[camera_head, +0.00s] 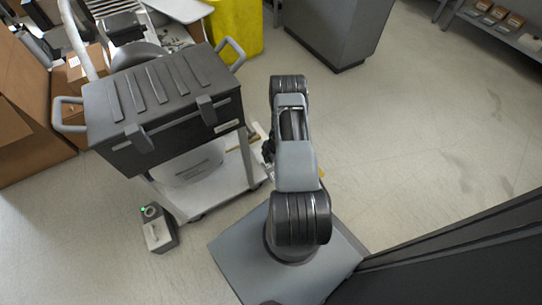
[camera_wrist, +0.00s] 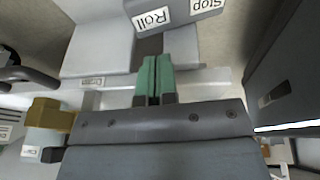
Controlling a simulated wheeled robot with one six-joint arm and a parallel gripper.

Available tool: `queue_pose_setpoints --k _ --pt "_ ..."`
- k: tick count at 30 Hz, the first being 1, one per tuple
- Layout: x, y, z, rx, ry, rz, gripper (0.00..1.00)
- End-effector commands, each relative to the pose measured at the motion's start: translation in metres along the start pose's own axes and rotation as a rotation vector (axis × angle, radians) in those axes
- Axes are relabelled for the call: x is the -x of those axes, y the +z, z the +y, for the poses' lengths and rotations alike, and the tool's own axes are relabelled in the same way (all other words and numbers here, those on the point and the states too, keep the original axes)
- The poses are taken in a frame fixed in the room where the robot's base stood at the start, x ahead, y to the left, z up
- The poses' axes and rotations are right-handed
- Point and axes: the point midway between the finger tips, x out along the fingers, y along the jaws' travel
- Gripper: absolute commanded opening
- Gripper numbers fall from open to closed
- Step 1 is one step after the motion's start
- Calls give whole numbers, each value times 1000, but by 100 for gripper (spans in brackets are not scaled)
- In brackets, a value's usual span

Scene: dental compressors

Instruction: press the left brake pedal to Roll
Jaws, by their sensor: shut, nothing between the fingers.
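In the wrist view, a dark grey part (camera_wrist: 178,10) at the top edge carries two white labels, Roll (camera_wrist: 152,20) and Stop (camera_wrist: 207,4). I take it for the brake pedal; I cannot tell whether it is the left one or how far it is tilted. My gripper (camera_wrist: 153,62) has green fingers shut together, empty, pointing toward this part, just below the Roll label in the picture. A gap seems to show between them, but contact is hard to judge. In the head view my arm hides most of the gripper, and the pedal cannot be made out.
A wheeled cart (camera_head: 175,193) bears a large dark lidded case (camera_head: 165,105) left of my arm. A small grey box (camera_head: 158,230) with a green light lies on the floor. A grey cabinet (camera_head: 325,30) stands at the back.

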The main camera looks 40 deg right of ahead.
Motion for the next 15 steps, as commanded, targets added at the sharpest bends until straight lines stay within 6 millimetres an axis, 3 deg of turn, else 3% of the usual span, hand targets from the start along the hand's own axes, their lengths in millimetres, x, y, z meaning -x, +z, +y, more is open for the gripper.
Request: queue_pose_setpoints --k 1,6,15 --pt "-12 1 0 0 -1 0 0" --pt "-30 7 4 0 1 0 0" --pt "-41 11 7 0 1 1 0"
